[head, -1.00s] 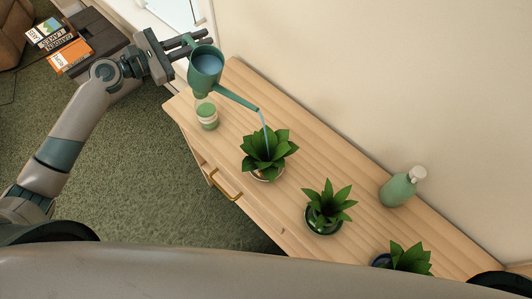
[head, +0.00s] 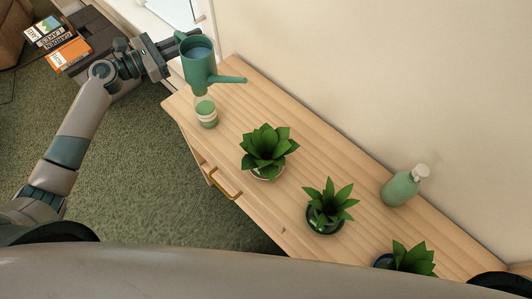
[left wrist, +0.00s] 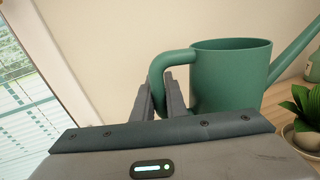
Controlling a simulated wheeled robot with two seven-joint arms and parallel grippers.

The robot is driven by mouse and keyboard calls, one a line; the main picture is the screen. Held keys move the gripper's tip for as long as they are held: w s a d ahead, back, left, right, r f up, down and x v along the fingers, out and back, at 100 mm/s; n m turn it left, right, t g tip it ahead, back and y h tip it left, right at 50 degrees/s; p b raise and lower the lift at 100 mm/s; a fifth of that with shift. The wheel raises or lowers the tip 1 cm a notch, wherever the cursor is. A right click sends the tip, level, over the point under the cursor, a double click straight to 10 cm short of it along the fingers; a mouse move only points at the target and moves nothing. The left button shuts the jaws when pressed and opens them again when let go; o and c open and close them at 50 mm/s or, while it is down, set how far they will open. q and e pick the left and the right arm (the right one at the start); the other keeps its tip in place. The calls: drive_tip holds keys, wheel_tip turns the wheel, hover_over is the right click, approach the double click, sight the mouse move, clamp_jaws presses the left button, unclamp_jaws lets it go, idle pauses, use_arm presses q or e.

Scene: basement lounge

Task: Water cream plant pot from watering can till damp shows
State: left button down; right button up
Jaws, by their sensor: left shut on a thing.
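My left gripper (head: 172,46) is shut on the handle of the green watering can (head: 198,68), which it holds above the back left end of the cabinet. The can is nearly upright, with water inside and its spout pointing right; no water leaves the spout. In the left wrist view the can (left wrist: 232,80) shows with its handle between the fingers. The plant in the pale, cream-looking pot (head: 266,175) stands on the cabinet, right of and below the can. My right gripper is not in view.
A wall runs behind.

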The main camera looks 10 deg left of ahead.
use_arm(q)
drive_tip(key=shift+w+a+f+n, duration=0.1)
drive_tip(key=shift+f+n, duration=0.6)
drive_tip(key=shift+f, duration=0.25)
wheel_tip(320, 180, up, 5)
drive_tip(key=p, duration=0.4)
drive_tip(key=shift+p, duration=0.4)
